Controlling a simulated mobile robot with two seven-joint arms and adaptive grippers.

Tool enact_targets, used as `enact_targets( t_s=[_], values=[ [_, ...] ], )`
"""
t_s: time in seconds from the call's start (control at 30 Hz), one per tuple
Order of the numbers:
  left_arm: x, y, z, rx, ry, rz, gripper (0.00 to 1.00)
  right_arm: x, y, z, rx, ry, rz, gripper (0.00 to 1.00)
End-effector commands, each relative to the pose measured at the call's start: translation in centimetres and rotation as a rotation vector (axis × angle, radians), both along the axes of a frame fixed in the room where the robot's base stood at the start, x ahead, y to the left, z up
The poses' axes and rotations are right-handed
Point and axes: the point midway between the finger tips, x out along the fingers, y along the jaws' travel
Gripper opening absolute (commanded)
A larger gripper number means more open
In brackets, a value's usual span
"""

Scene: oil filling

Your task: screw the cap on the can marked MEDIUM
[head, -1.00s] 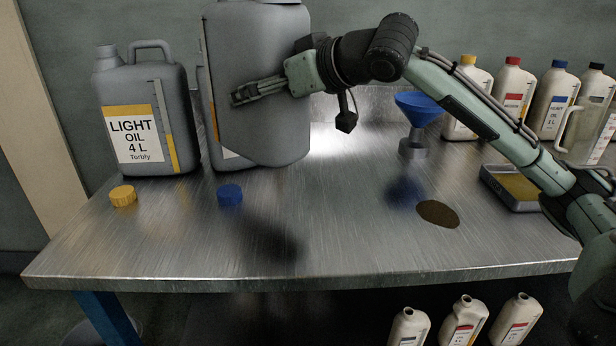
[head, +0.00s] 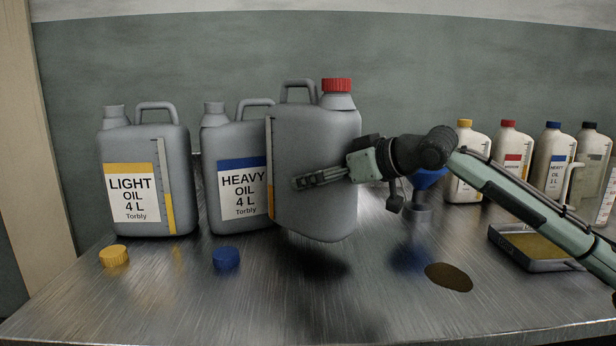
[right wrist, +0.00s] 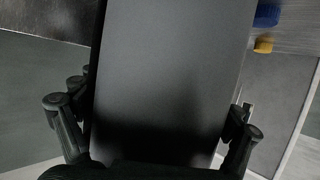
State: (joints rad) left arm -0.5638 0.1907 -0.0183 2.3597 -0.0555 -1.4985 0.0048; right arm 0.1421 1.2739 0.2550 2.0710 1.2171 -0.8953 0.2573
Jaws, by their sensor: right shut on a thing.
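A large grey can (head: 325,145) with a red cap (head: 337,85) on its spout is in the head view. No label face shows, so I cannot read its marking. The cap looks seated; how tight it is I cannot tell. My right gripper (head: 320,177) is shut on this can's body from the right. The can hangs tilted above the table, its shadow below it. In the right wrist view the can's dark side (right wrist: 165,75) fills the space between the fingers (right wrist: 155,133). My left gripper is not in view.
The LIGHT can (head: 148,150) and HEAVY can (head: 225,140) stand uncapped at left. A yellow cap (head: 114,256) and blue cap (head: 226,258) lie before them. A funnel (head: 429,180), oil spot (head: 449,277), tray (head: 532,262) and several bottles (head: 510,160) are at right. The front middle is clear.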

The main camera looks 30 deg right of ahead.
Motion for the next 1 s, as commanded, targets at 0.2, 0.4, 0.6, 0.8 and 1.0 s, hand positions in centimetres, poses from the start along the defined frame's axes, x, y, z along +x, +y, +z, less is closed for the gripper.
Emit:
enact_targets(
  t_s=[0.2,0.4,0.6,0.8,1.0],
  values=[
    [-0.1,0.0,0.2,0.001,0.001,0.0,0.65,0.0,-0.2,0.7,-0.001,-0.018,0.001,0.1],
    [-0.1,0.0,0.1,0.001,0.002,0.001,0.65,0.0,-0.2,0.4,0.0,-0.017,0.001,0.1],
    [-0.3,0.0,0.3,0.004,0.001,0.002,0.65,0.0,-0.2,-1.8,0.001,-0.013,0.0,0.1],
    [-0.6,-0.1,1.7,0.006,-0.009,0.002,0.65,0.0,-0.2,-3.4,0.0,-0.017,0.001,0.1],
    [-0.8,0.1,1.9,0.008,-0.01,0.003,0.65,0.0,-0.2,-3.3,-0.001,-0.017,0.0,0.1]
  ],
)
